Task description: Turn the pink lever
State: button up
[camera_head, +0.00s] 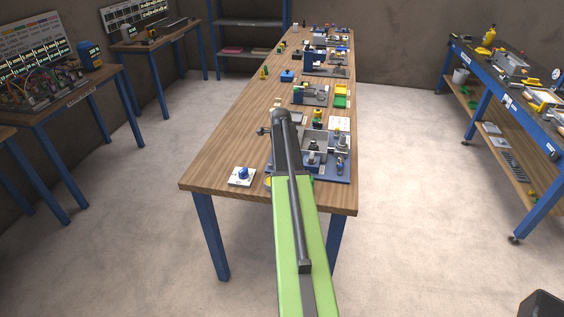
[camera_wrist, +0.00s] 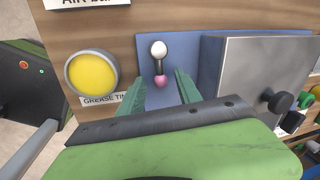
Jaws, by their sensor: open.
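In the wrist view, the lever is a short dark stem with a white ball at its far end and a pink ball (camera_wrist: 160,84) at its near end. It sits on a blue-grey plate (camera_wrist: 203,52) on the wooden table. My gripper (camera_wrist: 161,80) shows two green fingers, spread apart and empty. The pink ball shows between the fingers, with a gap on both sides; I cannot tell their height relative to it. In the head view my arm covers this spot, and neither the lever nor the fingertips can be made out.
A yellow round button (camera_wrist: 92,76) labelled "GREASE" is left of the fingers. A grey metal box (camera_wrist: 262,68) with dark knobs is close on the right. The long wooden table (camera_head: 225,150) carries more devices farther back. A blue knob on a white plate (camera_head: 242,175) is near the front-left corner.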

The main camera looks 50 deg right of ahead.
notch_tip(320, 180, up, 17)
jog(key=s+a+p, duration=0.2)
jog(key=p, duration=1.4)
jog(key=shift+s+a+p, duration=0.15)
jog(key=shift+a+p, duration=0.1)
jog(key=shift+p, duration=0.15)
